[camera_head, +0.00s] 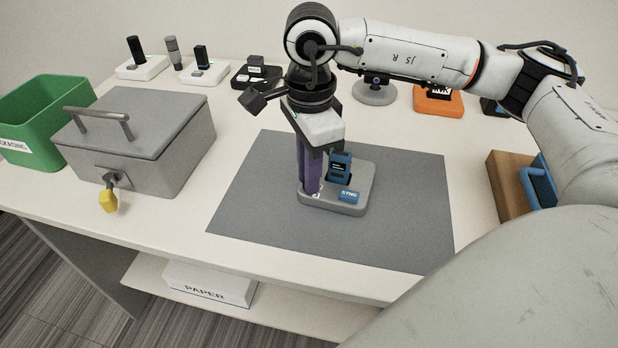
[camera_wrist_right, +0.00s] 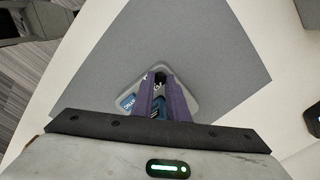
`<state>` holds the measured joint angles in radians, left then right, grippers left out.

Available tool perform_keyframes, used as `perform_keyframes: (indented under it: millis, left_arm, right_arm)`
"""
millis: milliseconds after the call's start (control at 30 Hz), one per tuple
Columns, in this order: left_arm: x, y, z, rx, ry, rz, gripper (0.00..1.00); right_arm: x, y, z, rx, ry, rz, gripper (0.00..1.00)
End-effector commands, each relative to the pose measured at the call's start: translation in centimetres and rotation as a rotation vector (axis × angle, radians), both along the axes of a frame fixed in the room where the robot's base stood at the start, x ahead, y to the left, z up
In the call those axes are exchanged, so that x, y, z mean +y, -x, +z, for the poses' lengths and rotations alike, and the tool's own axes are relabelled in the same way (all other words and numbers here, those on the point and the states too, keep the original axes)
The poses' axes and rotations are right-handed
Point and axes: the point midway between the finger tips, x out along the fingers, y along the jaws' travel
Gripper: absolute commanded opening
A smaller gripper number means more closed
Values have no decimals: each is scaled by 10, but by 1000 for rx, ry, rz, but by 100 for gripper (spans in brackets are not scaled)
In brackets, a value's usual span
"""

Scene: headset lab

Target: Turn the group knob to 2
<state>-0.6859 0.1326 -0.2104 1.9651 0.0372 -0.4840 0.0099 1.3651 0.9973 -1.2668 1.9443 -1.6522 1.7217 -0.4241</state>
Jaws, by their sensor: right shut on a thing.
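A grey base unit (camera_head: 345,207) with a blue SYNC button (camera_head: 349,196) and a dark blue device (camera_head: 340,167) standing in it sits on the grey mat (camera_head: 262,200). My right gripper (camera_head: 311,188) points down at the left part of the unit, its purple fingers shut on a small dark knob (camera_wrist_right: 160,77). In the right wrist view the fingers (camera_wrist_right: 161,92) close around the knob, and the unit (camera_wrist_right: 134,88) shows around them. The number the knob points to is hidden by the fingers. My left gripper is not in view.
A grey lidded box (camera_head: 170,140) with a yellow-tagged lock and a green bin (camera_head: 60,95) stand at the left. Several small devices stand along the back. A wooden block (camera_head: 507,190) with a blue handle is at the right. The mat's front is clear.

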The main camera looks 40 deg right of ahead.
Motion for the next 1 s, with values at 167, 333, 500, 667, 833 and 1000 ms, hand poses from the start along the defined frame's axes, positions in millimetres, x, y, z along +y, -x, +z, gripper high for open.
perform_keyframes:
  millis: [167, 333, 500, 667, 833, 1000]
  left_arm:
    - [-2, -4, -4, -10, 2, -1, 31]
    - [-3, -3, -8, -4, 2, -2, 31]
    - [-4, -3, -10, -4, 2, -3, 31]
    - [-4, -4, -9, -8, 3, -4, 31]
    - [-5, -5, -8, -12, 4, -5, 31]
    - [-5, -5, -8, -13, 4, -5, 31]
  right_arm:
    - [1, 0, -2, -1, -2, -150, 0]
    - [1, -1, -1, -2, -2, -271, 0]
    - [1, -1, 0, -2, -1, -357, 0]
    - [1, -1, 0, -1, -1, -406, 0]
    - [1, 0, 0, -1, 0, -430, 0]
    - [1, 0, 0, -1, 0, -434, 0]
